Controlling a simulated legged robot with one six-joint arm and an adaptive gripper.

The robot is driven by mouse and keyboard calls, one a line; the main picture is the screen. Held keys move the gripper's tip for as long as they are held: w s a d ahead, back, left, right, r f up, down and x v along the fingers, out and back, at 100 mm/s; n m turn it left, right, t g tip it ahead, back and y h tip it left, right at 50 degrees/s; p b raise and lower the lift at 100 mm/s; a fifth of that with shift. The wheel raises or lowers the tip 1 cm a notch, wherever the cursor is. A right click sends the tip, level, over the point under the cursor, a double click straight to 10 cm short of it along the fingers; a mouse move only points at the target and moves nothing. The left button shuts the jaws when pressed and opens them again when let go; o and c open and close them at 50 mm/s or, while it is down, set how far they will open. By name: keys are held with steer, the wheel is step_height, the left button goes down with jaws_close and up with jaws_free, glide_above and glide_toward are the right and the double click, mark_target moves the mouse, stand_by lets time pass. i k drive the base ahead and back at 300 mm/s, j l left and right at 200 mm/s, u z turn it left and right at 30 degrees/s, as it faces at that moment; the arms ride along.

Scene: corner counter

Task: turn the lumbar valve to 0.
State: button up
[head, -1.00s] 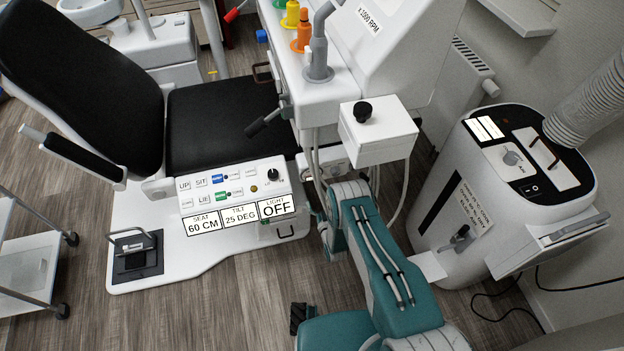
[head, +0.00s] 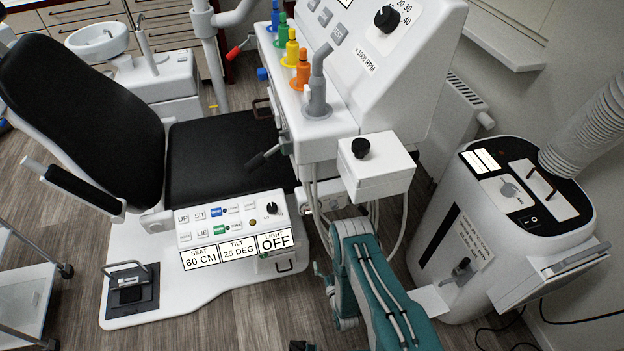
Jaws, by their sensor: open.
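I cannot pick out a valve marked lumbar, and no readable lumbar scale shows. The chair (head: 222,143) has a black seat and back. On its base are a button panel (head: 228,219) and a small black dial (head: 272,208). A white box with a black knob (head: 361,147) hangs from the white instrument unit (head: 334,128). A grey lever (head: 462,268) sits on the front of the suction machine (head: 480,215). My teal arm rises from the bottom, right of the panel. My gripper does not show clearly; only a small dark piece shows at the bottom edge.
A pedal (head: 131,286) stands on the chair's white base at the left. A white trolley (head: 30,290) is at the far left. Hoses hang beneath the instrument unit. Coloured holders (head: 291,55) line its edge. Wood floor is clear between the trolley and the pedal.

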mark_target(333, 205)
steer(key=k+l, duration=0.2)
steer(key=k, duration=0.25)
steer(key=k+l, duration=0.2)
steer(key=k, duration=0.3)
